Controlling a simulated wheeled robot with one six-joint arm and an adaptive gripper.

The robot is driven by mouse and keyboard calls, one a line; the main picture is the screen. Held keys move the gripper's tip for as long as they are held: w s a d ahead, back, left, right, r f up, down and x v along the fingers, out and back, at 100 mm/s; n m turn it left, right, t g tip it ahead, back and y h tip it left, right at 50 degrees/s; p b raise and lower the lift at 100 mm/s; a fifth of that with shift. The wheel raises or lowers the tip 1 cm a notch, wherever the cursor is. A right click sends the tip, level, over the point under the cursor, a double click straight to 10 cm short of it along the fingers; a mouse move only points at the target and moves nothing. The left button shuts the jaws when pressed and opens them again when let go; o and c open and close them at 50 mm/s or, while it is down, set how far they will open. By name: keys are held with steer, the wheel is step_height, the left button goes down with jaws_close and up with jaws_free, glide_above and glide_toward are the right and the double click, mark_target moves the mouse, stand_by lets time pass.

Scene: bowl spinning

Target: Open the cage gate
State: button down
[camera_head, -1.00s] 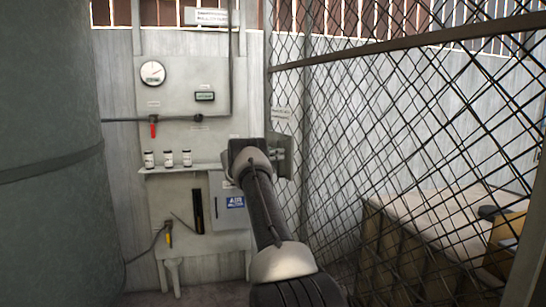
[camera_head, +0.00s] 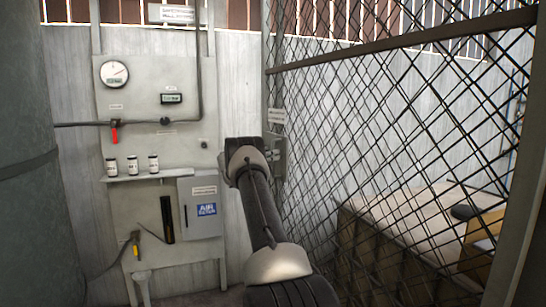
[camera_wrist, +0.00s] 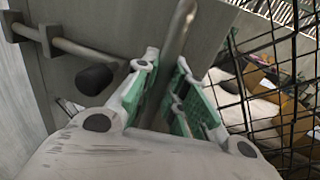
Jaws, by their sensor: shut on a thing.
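The cage gate (camera_head: 400,110) is a dark wire-mesh panel in a metal frame, filling the right of the head view. Its mesh (camera_wrist: 262,90) also shows at the right of the wrist view. A grey latch box (camera_head: 278,155) sits at its left upright, partly hidden by my arm. In the wrist view, my gripper (camera_wrist: 166,75) has green-padded fingers on both sides of an upright metal bar (camera_wrist: 182,22) and is shut on it. A round rod with a bracket (camera_wrist: 60,44) lies left of the fingers. The grip's lower part is hidden. In the head view, my arm hides the fingers.
A wall panel (camera_head: 125,225) with gauge, pipe and shelf stands left of the gate, with a blue-labelled box (camera_head: 203,225) on it. A large grey tank (camera_head: 35,180) is at far left. Behind the mesh are a large pale-topped crate (camera_head: 400,215) and a cardboard box (camera_head: 480,240).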

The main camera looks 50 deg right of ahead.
steer(key=c, duration=1.5)
jaws_free()
steer(key=shift+w, duration=0.1)
steer(key=shift+o, duration=0.2)
steer(key=shift+a, duration=0.15)
steer(key=w+a, duration=0.2)
steer(key=a, duration=0.9)
steer(key=shift+a, duration=0.3)
steer(key=shift+w, duration=0.1)
